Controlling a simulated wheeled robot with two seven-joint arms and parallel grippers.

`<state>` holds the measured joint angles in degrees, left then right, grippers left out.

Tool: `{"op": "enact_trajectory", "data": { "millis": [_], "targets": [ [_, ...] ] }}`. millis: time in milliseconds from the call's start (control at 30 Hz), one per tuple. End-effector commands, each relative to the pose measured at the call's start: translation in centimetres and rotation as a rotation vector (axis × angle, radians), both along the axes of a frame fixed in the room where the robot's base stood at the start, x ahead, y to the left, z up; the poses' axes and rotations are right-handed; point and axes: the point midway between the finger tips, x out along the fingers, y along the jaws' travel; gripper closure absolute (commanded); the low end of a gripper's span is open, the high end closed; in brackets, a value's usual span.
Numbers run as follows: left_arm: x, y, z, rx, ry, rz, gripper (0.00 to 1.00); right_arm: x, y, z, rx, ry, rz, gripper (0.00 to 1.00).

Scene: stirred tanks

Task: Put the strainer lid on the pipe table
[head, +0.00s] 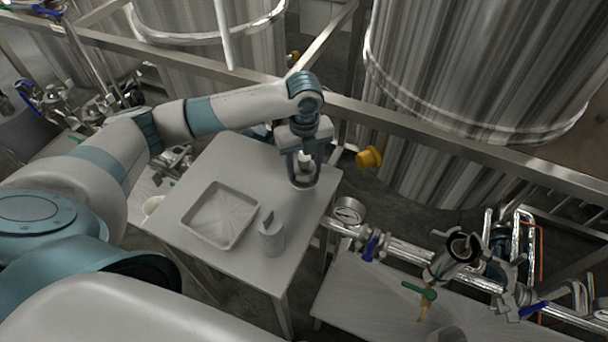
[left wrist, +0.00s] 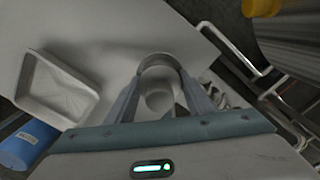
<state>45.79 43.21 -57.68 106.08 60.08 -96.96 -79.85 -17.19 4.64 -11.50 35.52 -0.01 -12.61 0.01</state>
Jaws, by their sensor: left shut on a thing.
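My left gripper (head: 303,178) points down over the far right corner of a white table (head: 205,165). It is shut on a small grey round piece with a rim, which looks like the strainer lid (head: 304,184). The rim of the lid (left wrist: 158,62) shows between the fingers in the left wrist view. I cannot tell whether the lid touches the tabletop. An open-topped strainer body (head: 460,248) stands on the pipe at the right, above a second light table (head: 375,290). Which table is the pipe table is not marked. My right gripper is not in view.
A shallow white tray (head: 188,226) and a pale cup-like container (head: 270,240) stand on the white table. A pressure gauge (head: 347,212), valves and pipework run along the right. A yellow cap (head: 369,157) and steel tanks (head: 480,70) stand behind a rail.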

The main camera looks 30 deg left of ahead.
Motion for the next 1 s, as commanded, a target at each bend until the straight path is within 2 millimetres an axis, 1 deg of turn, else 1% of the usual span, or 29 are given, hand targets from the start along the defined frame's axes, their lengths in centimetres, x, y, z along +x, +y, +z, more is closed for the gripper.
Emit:
{"op": "enact_trajectory", "data": {
  "millis": [133, 300, 433, 867, 900, 933, 967, 1000],
  "targets": [
    [0.0, 0.0, -0.5, -0.001, 0.001, 0.001, 0.85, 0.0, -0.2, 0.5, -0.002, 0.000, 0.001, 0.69],
    [-0.1, 0.0, -2.5, 0.001, 0.004, 0.001, 0.85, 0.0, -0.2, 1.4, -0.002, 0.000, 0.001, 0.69],
    [0.0, 0.0, -3.7, 0.001, 0.001, 0.001, 0.85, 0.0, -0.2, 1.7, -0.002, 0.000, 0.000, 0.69],
    [0.0, 0.0, -4.2, 0.000, -0.001, 0.000, 0.85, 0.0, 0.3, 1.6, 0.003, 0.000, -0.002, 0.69],
    [0.0, 0.0, -4.3, 0.000, 0.000, 0.000, 0.45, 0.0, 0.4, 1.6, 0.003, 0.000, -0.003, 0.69],
    [0.0, 0.0, -4.3, 0.000, 0.000, 0.000, 0.38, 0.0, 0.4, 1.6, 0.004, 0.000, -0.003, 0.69],
    [0.0, 0.0, -4.3, 0.000, 0.000, 0.000, 0.33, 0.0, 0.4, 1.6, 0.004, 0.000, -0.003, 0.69],
    [0.0, 0.0, -4.3, 0.000, 0.000, 0.000, 0.33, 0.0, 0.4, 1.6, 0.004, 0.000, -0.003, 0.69]
  ]
}}
